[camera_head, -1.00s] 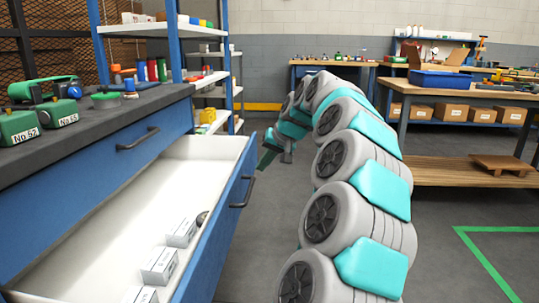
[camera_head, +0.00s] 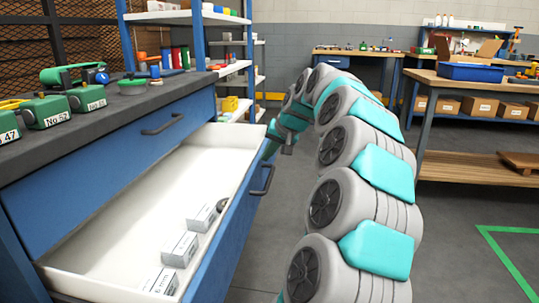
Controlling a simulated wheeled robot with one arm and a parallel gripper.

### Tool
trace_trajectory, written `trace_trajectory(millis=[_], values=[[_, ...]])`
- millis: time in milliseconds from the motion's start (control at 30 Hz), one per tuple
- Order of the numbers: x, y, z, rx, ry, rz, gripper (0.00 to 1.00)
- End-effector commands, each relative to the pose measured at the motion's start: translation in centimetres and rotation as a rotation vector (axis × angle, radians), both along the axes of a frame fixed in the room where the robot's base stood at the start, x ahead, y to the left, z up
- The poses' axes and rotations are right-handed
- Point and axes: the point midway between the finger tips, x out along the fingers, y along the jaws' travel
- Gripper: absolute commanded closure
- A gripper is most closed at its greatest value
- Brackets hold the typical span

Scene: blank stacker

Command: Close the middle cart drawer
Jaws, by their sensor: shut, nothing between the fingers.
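The middle cart drawer (camera_head: 236,232) is pulled out, with a blue front, a dark handle (camera_head: 262,179) and a white inside. Several small grey-white boxes (camera_head: 180,248) lie in it near the front. The blue cart (camera_head: 60,205) has a dark top and a shut upper drawer (camera_head: 115,160). My gripper (camera_head: 268,152) is beyond the far end of the drawer front, shut and empty. Its tip is partly hidden by the drawer's far corner, so I cannot tell whether it touches. My grey and teal arm fills the middle right.
A blue shelf rack (camera_head: 200,50) stands behind the cart. A wooden workbench (camera_head: 455,84) with boxes is at the right. The floor between is open.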

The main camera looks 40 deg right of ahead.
Motion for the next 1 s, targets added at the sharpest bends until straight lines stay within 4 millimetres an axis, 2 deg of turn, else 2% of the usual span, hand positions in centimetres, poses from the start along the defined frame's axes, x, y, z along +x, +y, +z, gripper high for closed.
trace_trajectory(millis=[267,700,1000], values=[[3.6,3.2,0.0,0.002,0.005,0.005,1.00],[12.5,10.8,0.0,0.001,0.005,0.005,1.00],[16.6,14.3,0.0,0.000,0.002,0.003,1.00]])
